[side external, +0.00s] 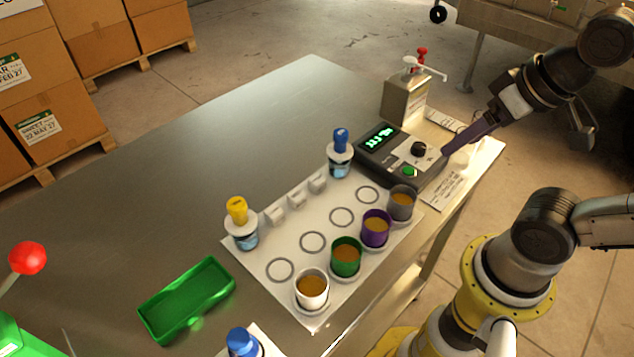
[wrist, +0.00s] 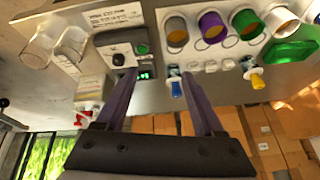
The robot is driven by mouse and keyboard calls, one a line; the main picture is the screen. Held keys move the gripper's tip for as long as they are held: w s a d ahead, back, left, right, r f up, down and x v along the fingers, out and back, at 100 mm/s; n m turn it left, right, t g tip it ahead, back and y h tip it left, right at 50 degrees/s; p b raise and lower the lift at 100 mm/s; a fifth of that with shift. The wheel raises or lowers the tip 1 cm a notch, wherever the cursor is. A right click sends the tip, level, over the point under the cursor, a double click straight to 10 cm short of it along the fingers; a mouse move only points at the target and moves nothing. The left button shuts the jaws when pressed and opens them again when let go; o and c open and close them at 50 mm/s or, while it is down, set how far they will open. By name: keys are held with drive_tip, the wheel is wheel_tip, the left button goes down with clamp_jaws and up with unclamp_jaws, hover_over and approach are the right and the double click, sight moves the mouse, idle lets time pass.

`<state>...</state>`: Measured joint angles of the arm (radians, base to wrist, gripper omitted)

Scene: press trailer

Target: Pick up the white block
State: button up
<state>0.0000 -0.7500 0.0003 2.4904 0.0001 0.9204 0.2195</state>
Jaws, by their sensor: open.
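Three small white blocks stand in a row along the back edge of the white board: a left one (side external: 275,213), a middle one (side external: 296,198) and a right one (side external: 317,183). I cannot tell which is the task's block. Small white shapes (wrist: 210,66) show in the wrist view, to the right of my fingers. My gripper (side external: 450,152) has long purple fingers and is near the right side of the dark device, well right of the blocks. In the wrist view my gripper (wrist: 158,75) is open, with nothing between its fingers.
The white board (side external: 255,258) carries white, green (side external: 345,258), purple and grey cups with orange-brown contents. A yellow-topped bottle (side external: 240,225) and a blue-topped bottle (side external: 340,155) flank the blocks. The dark device (side external: 400,160), dispenser (side external: 405,98) and green tray (side external: 187,298) stand around.

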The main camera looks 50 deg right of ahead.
drive_tip(key=w+r+m, duration=0.4)
drive_tip(key=m, duration=0.3)
drive_tip(key=m+g, duration=0.6)
drive_tip(key=m, duration=0.2)
hover_over(317, 179)
wheel_tip(317, 179, down, 8)
wheel_tip(317, 179, down, 8)
drive_tip(key=shift+s+d+r, duration=0.1)
drive_tip(key=shift+d, duration=0.05)
drive_tip(key=shift+f, duration=2.85)
clamp_jaws()
